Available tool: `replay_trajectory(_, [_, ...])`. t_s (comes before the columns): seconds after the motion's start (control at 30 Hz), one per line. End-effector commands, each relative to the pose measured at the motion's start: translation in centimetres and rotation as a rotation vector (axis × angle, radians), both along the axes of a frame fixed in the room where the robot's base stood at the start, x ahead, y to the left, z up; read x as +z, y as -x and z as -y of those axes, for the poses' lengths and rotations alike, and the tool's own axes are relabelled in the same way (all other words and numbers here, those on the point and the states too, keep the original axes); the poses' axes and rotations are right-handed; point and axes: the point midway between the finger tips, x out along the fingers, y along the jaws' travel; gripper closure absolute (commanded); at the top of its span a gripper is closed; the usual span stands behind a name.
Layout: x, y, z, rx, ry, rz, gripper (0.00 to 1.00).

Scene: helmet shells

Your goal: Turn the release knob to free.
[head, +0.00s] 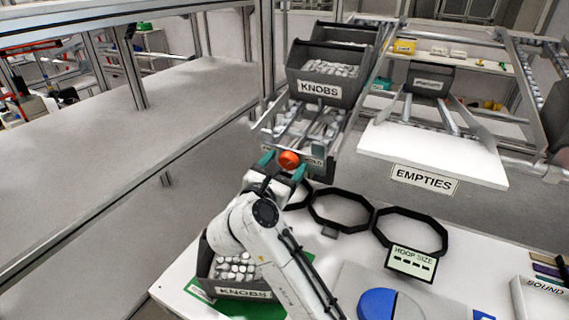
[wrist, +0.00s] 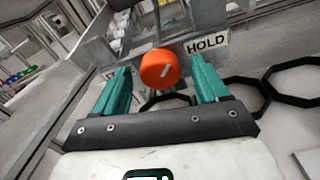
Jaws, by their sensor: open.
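The orange release knob (head: 289,160) is mounted on a grey metal front below the rack of bins. A second label (wrist: 119,72) at the knob's left is mostly hidden by a finger. My gripper (wrist: 163,85) is open, with one teal finger on each side of the knob. A gap shows between the knob and each finger in the wrist view. In the head view my gripper (head: 284,166) is at the knob.
Black octagonal hoops (head: 342,194) lie right of my arm. A white EMPTIES shelf (head: 435,150) juts out at the right.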

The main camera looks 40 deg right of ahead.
Motion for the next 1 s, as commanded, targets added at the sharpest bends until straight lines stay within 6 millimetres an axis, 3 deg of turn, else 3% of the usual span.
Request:
replay_trajectory(0.3, [-0.01,-0.10,0.22,0.001,0.000,0.000,0.27])
replay_trajectory(0.87, [-0.01,-0.08,0.19,0.000,0.000,-0.001,0.81])
replay_trajectory(1.0, [0.01,-0.08,0.18,0.000,0.001,-0.003,0.82])
